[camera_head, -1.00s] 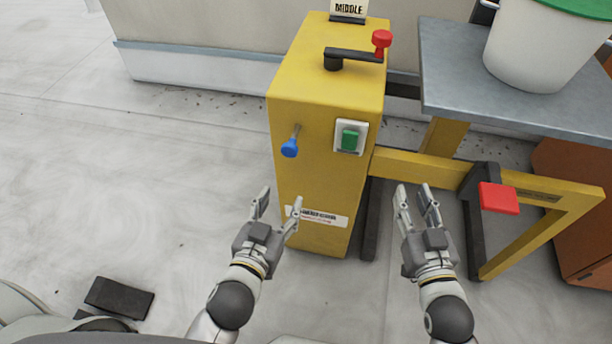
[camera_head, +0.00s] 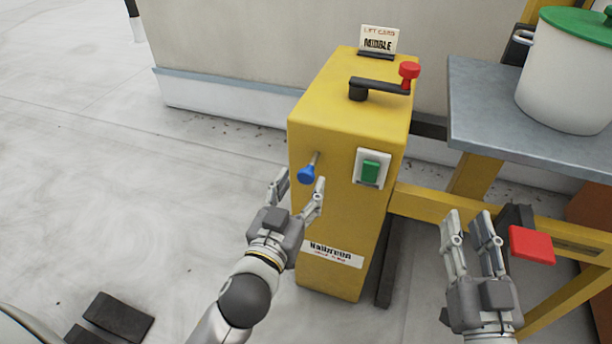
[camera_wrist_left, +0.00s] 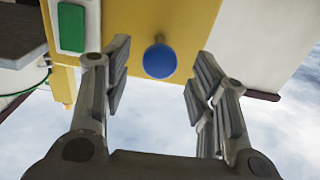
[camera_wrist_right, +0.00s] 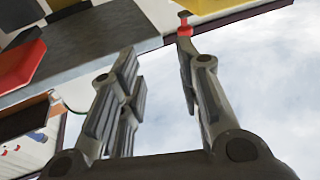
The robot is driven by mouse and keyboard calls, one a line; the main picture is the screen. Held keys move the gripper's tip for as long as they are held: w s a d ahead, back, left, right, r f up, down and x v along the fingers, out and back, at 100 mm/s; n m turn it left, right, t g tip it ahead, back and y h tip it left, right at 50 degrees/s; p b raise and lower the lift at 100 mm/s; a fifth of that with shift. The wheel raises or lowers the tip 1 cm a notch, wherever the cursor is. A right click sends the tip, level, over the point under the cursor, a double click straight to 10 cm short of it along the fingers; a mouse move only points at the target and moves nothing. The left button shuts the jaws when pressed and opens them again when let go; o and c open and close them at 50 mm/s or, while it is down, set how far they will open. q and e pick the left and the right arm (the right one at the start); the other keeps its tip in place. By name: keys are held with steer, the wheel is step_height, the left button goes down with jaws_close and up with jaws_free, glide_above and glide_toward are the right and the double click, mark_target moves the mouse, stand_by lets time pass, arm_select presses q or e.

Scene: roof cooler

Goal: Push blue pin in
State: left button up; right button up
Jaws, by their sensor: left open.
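The blue pin (camera_head: 307,175) has a round blue knob on a thin metal rod and sticks out of the front of the yellow machine box (camera_head: 340,215). My left gripper (camera_head: 298,190) is open just in front of and slightly below the knob. In the left wrist view the blue knob (camera_wrist_left: 159,61) sits between and beyond the open fingertips, apart from them. My right gripper (camera_head: 470,225) is at the right, in front of the yellow frame. Its fingers stand apart with nothing between them in the right wrist view (camera_wrist_right: 160,80).
A green button (camera_head: 370,171) is right of the pin. A red pad (camera_head: 531,245) is near my right gripper. A grey table (camera_head: 480,110) holds a white pot (camera_head: 568,75).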

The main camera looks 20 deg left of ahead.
mark_target(305, 180)
arm_select(q)
steer(key=shift+w, duration=1.8)
arm_select(e)
steer(key=shift+s+r+t, duration=0.1)
steer(key=shift+r+t, duration=0.3)
steer(key=shift+r, duration=0.35)
arm_select(q)
jaws_close()
